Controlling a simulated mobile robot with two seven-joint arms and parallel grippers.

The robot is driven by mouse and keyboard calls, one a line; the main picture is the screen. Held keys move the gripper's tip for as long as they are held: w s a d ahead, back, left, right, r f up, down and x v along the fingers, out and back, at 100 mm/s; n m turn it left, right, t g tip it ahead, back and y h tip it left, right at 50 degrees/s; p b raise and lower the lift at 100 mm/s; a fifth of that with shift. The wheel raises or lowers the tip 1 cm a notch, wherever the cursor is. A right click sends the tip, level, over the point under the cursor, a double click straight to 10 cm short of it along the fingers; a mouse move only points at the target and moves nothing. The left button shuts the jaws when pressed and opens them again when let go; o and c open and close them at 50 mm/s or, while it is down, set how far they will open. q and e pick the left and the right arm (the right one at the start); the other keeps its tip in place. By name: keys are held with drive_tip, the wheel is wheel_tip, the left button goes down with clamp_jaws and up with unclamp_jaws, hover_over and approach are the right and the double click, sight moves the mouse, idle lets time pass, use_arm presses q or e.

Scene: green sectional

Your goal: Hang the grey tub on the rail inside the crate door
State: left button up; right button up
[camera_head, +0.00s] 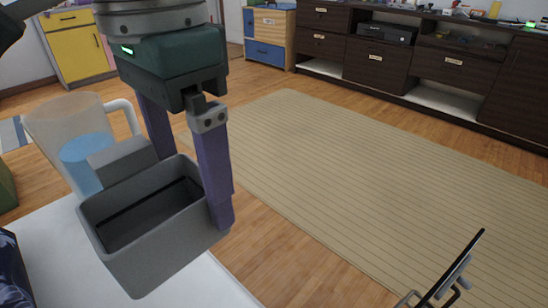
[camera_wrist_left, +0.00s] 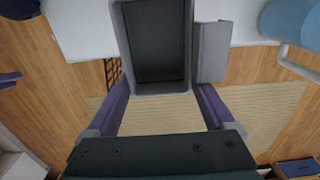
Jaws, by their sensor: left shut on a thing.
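The grey tub (camera_head: 155,245) is an open, empty box with a grey flange (camera_head: 122,158) along one side. My left gripper (camera_head: 192,188) is shut on the tub at its rim, with the purple fingers on either side. The tub (camera_wrist_left: 188,92) also shows in the left wrist view, its flange on the right. It appears above the white surface's edge. A thin dark panel with grey bars (camera_head: 455,275), possibly the crate door and rail, stands at the lower right. A dark grid (camera_wrist_left: 112,70) shows in the wrist view. A purple piece at the wrist view's left edge may be my right gripper (camera_wrist_left: 10,79).
A clear pitcher (camera_head: 75,125) with blue contents stands just behind the tub, close to its flange. A white surface (camera_head: 60,240) lies below. A beige rug (camera_head: 370,170) covers open floor; dark cabinets (camera_head: 375,65) line the back.

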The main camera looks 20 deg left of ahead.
use_arm(q)
wheel_tip(320, 180, down, 11)
drive_tip(key=shift+d+r+b, duration=0.1)
drive_tip(key=shift+b, duration=0.95)
drive_tip(key=shift+w, duration=0.1)
drive_tip(key=o, duration=0.5)
drive_tip(key=shift+o, duration=1)
